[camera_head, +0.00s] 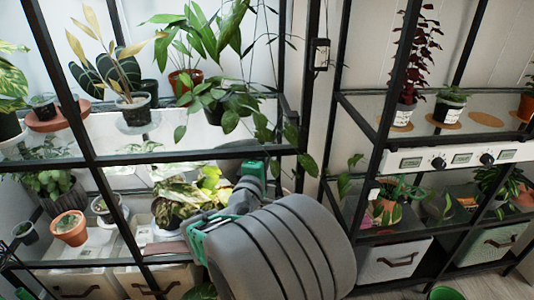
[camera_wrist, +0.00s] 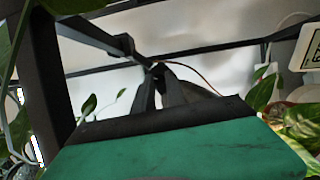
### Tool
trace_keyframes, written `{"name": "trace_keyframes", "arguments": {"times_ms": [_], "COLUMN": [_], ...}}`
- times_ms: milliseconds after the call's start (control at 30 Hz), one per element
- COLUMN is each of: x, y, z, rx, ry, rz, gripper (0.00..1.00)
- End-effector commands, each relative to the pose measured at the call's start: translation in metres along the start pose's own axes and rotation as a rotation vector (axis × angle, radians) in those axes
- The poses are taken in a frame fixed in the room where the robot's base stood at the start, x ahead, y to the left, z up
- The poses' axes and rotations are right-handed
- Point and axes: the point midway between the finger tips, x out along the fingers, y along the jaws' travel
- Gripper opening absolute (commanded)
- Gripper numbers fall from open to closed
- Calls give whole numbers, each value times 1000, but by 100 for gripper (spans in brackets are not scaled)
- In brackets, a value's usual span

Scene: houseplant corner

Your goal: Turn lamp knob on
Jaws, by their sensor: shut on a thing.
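Two black lamp knobs show on the white panel (camera_head: 465,157) of the right rack, the left knob (camera_head: 438,163) and the right knob (camera_head: 487,159), each beside small displays. In the head view my arm reaches up in front of the left rack, well to the left of these knobs, and my fingertips cannot be made out there. In the wrist view my gripper (camera_wrist: 159,72) has its dark fingers drawn close together, by the end of a black bar (camera_wrist: 95,36). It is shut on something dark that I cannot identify. No knob is clear in the wrist view.
Black posts and rails of the left rack (camera_head: 190,154) stand close around my wrist. Potted plants fill the shelves, with trailing leaves (camera_head: 305,165) near my gripper. A small black box (camera_head: 320,55) hangs between the racks. White bins (camera_head: 393,260) stand below.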

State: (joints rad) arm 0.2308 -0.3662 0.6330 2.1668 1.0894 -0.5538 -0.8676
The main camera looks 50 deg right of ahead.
Motion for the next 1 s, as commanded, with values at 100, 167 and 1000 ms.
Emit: {"name": "trace_keyframes", "arguments": {"times_ms": [100, 167, 1000], "x": [0, 0, -58], "y": [2, 2, 1], "z": [0, 0, -2], "rx": [2, 2, -1], "ry": [0, -1, 8], "rz": [3, 3, 2], "gripper": [0, 0, 25]}}
